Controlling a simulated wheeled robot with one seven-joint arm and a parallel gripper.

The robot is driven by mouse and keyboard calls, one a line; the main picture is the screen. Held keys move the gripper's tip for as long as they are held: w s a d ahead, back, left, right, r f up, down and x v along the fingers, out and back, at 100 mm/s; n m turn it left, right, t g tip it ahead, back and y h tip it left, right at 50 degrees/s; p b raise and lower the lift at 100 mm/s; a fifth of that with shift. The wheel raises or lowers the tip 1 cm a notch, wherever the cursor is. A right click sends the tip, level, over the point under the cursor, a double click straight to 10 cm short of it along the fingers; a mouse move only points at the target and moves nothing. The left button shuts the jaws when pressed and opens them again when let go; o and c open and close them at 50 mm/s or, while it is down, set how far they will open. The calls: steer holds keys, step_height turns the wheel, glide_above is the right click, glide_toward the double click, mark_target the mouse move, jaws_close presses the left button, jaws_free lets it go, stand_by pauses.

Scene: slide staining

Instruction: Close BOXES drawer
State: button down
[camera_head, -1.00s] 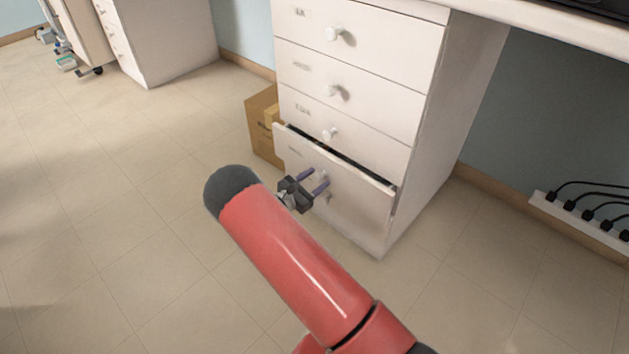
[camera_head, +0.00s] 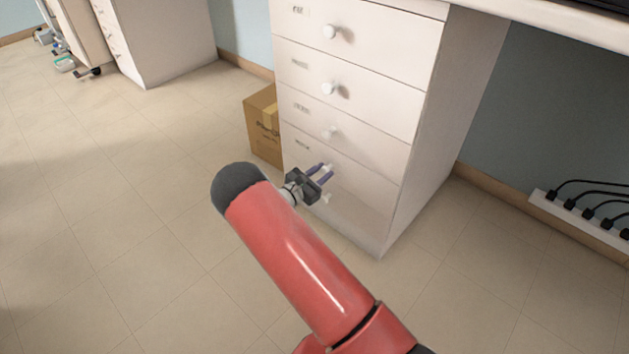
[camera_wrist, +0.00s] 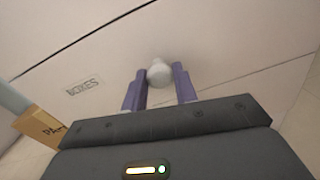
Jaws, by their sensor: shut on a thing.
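The BOXES drawer (camera_head: 350,200) is the lowest drawer of the white cabinet. Its front looks flush with the drawers above it. Its label reads BOXES in the wrist view (camera_wrist: 84,88). My gripper (camera_head: 325,172) is at this drawer's front, its two purple fingers on either side of the round white knob. In the wrist view my gripper (camera_wrist: 160,80) is shut on the knob (camera_wrist: 160,74). The fingers partly hide the knob in the head view.
Several closed drawers with white knobs (camera_head: 331,88) are above. A cardboard box (camera_head: 264,130) stands on the floor left of the cabinet. A power strip (camera_head: 580,222) with black plugs runs along the wall at right. The floor in front is clear.

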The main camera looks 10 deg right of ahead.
steer(key=shift+w+d, duration=0.15)
steer(key=shift+d, duration=0.05)
steer(key=c, duration=1.1)
jaws_free()
steer(key=shift+d, duration=0.15)
steer(key=v, duration=0.8)
steer(key=shift+w, duration=0.1)
